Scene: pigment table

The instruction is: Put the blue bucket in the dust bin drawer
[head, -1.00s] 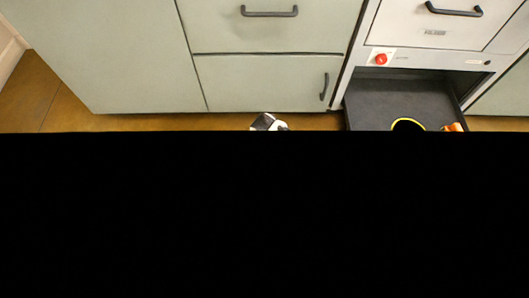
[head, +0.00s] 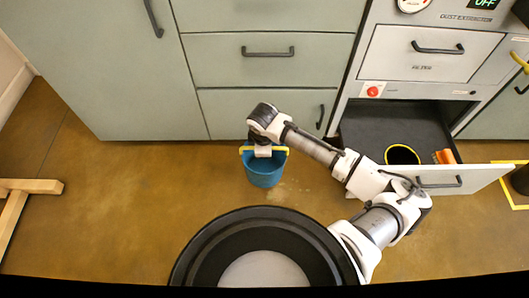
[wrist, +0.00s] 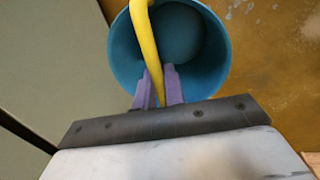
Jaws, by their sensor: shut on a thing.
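The blue bucket (head: 264,172) with a yellow handle hangs from my gripper (head: 264,152), in front of the closed cabinet drawers and left of the open drawer. In the wrist view my gripper (wrist: 158,88) has its purple fingers shut on the yellow handle, and the blue bucket (wrist: 122,45) is open-topped and looks empty inside. The dust bin drawer (head: 375,120) is pulled out at the right of the head view. A dark round container with a yellow rim (head: 402,155) and an orange item (head: 445,156) are in it.
The drawer's pale front panel (head: 480,179) juts out over the floor, and part of my arm passes near it. A wooden stand (head: 30,187) is at the far left. Brown floor (head: 130,210) is clear left of the bucket.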

